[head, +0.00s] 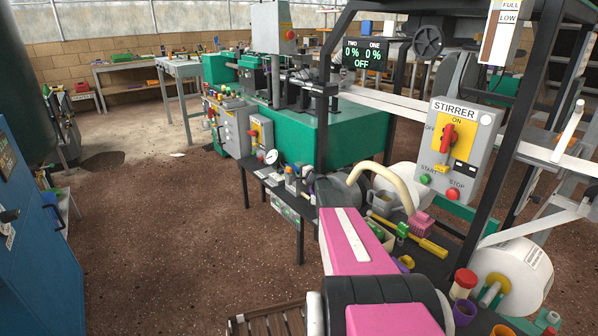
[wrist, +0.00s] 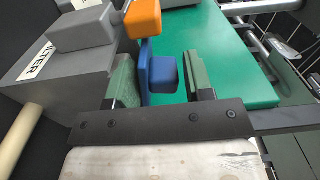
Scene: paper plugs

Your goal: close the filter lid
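In the wrist view, a grey box (wrist: 70,85) with a white label reading "LTER", its start cut off, fills the left side. A grey block (wrist: 85,28) with an orange end piece (wrist: 143,18) sits at its top. A blue block (wrist: 163,75) on a thin blue plate stands beside the box. My gripper (wrist: 158,76) is open, with one green-padded finger on each side of the blue block. A clear gap shows between the block and the right finger. In the head view my arm hides the gripper, and I cannot make out the filter lid.
A green surface (wrist: 225,60) lies beyond the fingers. A cream tube (wrist: 20,135) is at lower left. In the head view, the stirrer box (head: 458,150) and a white paper roll (head: 515,278) stand right of my arm. Open brown floor (head: 170,240) is at left.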

